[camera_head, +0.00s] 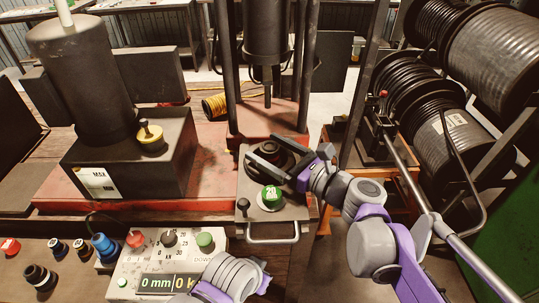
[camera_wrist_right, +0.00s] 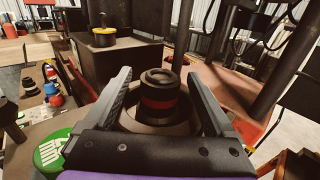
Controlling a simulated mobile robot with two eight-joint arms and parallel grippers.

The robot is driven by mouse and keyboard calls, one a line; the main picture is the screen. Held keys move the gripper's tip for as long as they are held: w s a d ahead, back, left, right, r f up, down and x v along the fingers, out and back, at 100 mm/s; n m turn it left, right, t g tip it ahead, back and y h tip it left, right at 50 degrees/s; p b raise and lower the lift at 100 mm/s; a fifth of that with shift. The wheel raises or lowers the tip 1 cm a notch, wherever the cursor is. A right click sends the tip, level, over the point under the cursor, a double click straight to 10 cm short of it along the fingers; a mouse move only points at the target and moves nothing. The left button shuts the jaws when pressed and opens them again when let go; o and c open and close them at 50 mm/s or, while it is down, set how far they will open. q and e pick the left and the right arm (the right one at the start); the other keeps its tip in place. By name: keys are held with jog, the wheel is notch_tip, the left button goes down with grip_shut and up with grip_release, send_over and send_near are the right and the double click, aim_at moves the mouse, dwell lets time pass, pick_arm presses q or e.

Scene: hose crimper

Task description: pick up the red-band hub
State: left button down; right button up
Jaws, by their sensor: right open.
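The red-band hub (camera_wrist_right: 161,92) is a dark, stepped round piece with a red band around its middle. It stands upright on a round base on the small metal plate. It also shows in the head view (camera_head: 271,153), partly covered by my fingers. My right gripper (camera_head: 262,147) is open, with one finger on each side of the hub. In the right wrist view the open right gripper (camera_wrist_right: 158,76) shows gaps between both fingers and the hub. My left gripper's fingers are not visible.
A green round marker (camera_head: 271,194) and a small black-knobbed lever (camera_head: 243,205) sit in front of the hub. Press columns (camera_head: 303,70) stand behind it. A dark machine block (camera_head: 135,150) is left, a control box (camera_head: 160,262) front left, hose reels (camera_head: 440,145) right.

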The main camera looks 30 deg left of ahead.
grip_shut()
dwell(0.3)
jog(key=shift+r, duration=0.15)
